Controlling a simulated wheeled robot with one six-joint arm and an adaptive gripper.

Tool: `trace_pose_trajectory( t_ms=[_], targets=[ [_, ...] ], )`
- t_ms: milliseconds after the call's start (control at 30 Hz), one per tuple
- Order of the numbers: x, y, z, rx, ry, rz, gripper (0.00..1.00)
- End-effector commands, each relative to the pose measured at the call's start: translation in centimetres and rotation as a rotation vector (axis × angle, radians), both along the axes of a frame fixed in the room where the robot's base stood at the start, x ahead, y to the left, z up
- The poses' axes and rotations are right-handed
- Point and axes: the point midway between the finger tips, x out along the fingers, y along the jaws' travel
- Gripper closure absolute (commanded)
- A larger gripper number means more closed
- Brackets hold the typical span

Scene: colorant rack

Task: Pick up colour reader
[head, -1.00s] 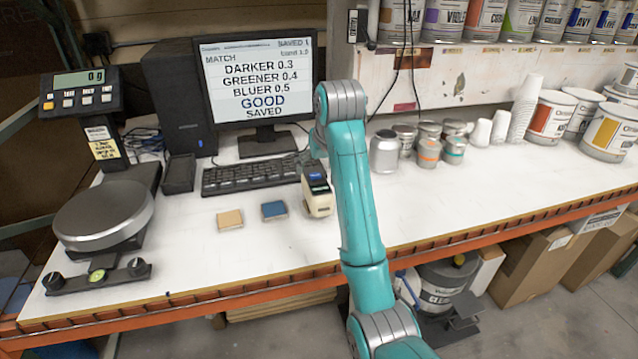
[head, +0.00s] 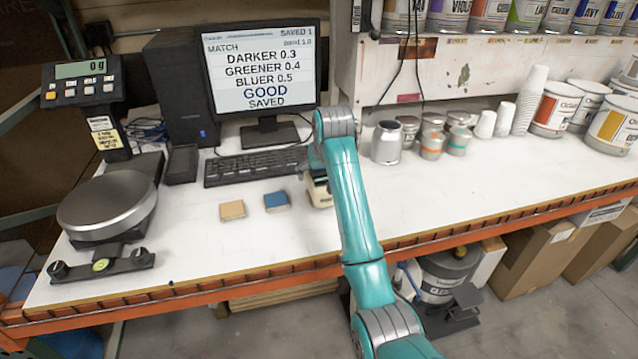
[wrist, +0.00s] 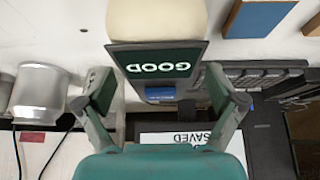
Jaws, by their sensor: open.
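The colour reader (head: 319,192) is a cream device standing on the white bench, mostly hidden behind my teal arm in the head view. In the wrist view the colour reader (wrist: 156,22) shows its cream body at the top and a dark screen reading GOOD, with a blue button below. My gripper (wrist: 160,92) is open, with one finger to each side of the reader's screen end. The fingers look apart from the reader. In the head view the fingers are largely hidden behind the arm.
A tan sample (head: 232,210) and a blue sample (head: 276,201) lie left of the reader. A keyboard (head: 255,166) and monitor (head: 262,75) stand behind. A silver can (head: 386,143) is to the right. The bench front (head: 200,262) is clear.

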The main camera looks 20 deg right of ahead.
Motion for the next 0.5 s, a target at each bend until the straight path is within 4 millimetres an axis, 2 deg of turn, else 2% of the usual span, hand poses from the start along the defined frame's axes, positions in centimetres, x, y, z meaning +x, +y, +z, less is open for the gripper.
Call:
trace_pose_trajectory(
  t_ms=[167, 200, 500],
  targets=[
    [0.03, 0.01, -0.04, 0.000, -0.001, 0.000, 0.06],
    [0.03, 0.01, -0.03, 0.000, 0.000, 0.000, 0.09],
    [0.02, 0.01, -0.03, 0.000, 0.000, 0.000, 0.84]
  ],
)
